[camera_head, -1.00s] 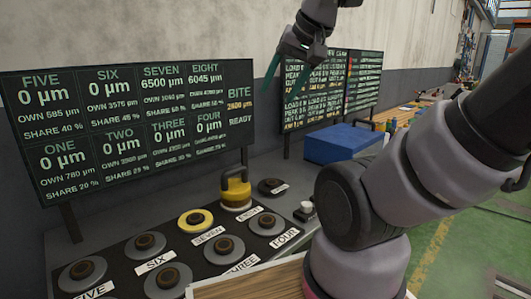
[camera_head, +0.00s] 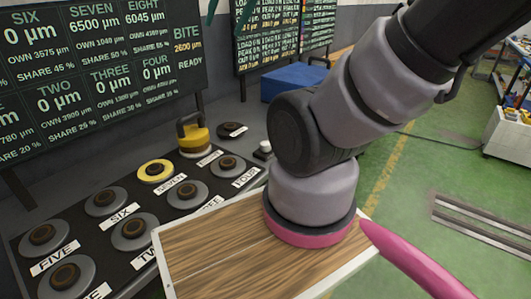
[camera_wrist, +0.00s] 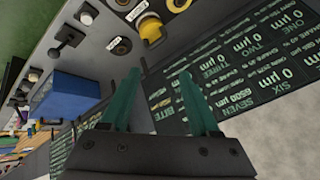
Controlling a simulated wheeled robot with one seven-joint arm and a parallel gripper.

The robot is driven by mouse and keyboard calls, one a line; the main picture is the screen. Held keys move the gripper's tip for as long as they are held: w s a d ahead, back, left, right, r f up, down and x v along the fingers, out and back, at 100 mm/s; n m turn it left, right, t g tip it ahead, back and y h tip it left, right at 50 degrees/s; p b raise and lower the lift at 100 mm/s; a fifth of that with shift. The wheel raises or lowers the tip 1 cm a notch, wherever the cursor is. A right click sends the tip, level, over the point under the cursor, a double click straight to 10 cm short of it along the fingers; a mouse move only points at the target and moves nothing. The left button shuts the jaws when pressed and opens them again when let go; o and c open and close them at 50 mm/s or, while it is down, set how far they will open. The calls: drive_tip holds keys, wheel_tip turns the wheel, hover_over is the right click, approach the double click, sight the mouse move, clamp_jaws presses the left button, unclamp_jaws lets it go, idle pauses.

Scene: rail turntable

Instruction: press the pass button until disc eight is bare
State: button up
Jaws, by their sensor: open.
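The disc eight station holds a yellow block with a dark handle (camera_head: 194,138), which hides the disc under it. It also shows in the wrist view (camera_wrist: 151,29). The board (camera_head: 100,75) reads eight 6045 µm, seven 6500 µm, bite 2600 µm and READY. A small white-topped button (camera_head: 264,148) stands right of the discs; I cannot read a label on it. My gripper (camera_wrist: 160,72) is open and empty, its green fingers apart in front of the board. Only a green fingertip shows at the top of the head view.
Disc seven (camera_head: 155,171) has a yellow ring; several grey discs with dark hubs share the dark panel. A dark round piece (camera_head: 232,130) lies behind. A blue box (camera_head: 290,84) stands further back. A wooden tray (camera_head: 215,250) lies in front, beneath my arm in the picture.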

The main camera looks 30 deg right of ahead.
idle(0.4)
clamp_jaws()
idle(1.6)
